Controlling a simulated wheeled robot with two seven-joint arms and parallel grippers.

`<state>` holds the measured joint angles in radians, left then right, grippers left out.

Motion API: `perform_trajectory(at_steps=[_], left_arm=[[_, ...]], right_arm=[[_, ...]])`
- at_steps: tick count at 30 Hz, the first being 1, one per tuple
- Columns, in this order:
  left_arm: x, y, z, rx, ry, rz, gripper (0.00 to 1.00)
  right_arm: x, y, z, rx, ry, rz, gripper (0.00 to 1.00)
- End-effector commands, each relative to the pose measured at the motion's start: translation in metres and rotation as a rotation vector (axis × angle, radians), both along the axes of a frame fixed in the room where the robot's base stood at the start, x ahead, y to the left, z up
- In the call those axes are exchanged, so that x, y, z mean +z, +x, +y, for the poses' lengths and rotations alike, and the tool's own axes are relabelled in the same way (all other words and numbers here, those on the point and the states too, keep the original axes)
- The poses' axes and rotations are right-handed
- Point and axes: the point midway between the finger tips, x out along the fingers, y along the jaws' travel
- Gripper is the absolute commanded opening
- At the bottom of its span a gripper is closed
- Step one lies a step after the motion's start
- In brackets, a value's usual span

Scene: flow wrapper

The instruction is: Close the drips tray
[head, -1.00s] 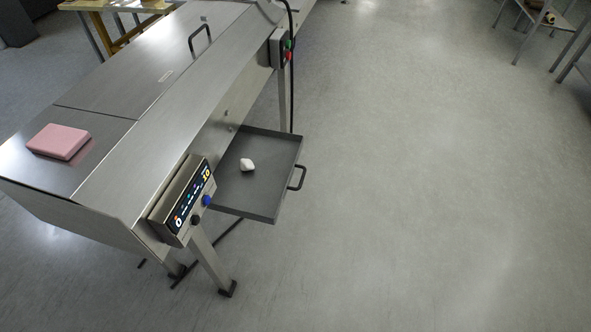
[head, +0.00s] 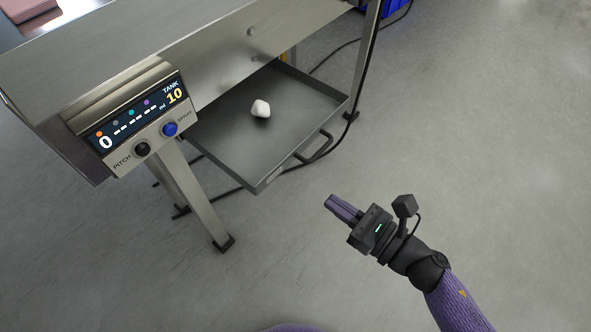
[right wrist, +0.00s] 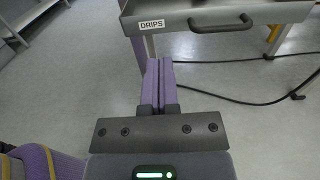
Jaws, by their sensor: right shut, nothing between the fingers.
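The drips tray (head: 225,150) is a dark grey, shallow tray pulled out from under the steel machine. A small white lump (head: 260,108) lies in it. Its black handle (head: 318,148) is on the front wall, and also shows in the right wrist view (right wrist: 220,24), beside a "DRIPS" label (right wrist: 153,25). My right gripper (head: 331,202) is shut and empty, in front of the tray and apart from it, below and right of the handle in the head view. In the right wrist view its fingers (right wrist: 159,62) are together, pointing toward the tray's front. My left gripper is out of view.
The machine's control panel (head: 135,118) with a display and knobs stands left of the tray, above a steel leg (head: 196,200). A black cable (head: 375,45) hangs by the right leg and runs over the floor. The floor at right is clear.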

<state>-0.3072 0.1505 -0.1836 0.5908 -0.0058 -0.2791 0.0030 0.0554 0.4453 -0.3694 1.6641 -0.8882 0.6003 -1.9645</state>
Motion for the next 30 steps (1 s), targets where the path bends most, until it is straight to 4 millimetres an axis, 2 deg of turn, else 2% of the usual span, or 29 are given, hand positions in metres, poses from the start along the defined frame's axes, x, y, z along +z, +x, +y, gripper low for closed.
perform_trajectory(at_steps=[9, 15, 30], left_arm=[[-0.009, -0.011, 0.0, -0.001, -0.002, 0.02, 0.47], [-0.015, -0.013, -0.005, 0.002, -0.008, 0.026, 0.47], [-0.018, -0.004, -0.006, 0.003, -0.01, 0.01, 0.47]], right_arm=[[-0.002, 0.041, 0.056, -0.002, 0.003, 0.003, 0.0], [-0.002, 0.058, 0.079, -0.003, 0.003, 0.005, 0.0], [-0.001, 0.063, 0.085, -0.005, 0.003, 0.005, 0.0]])
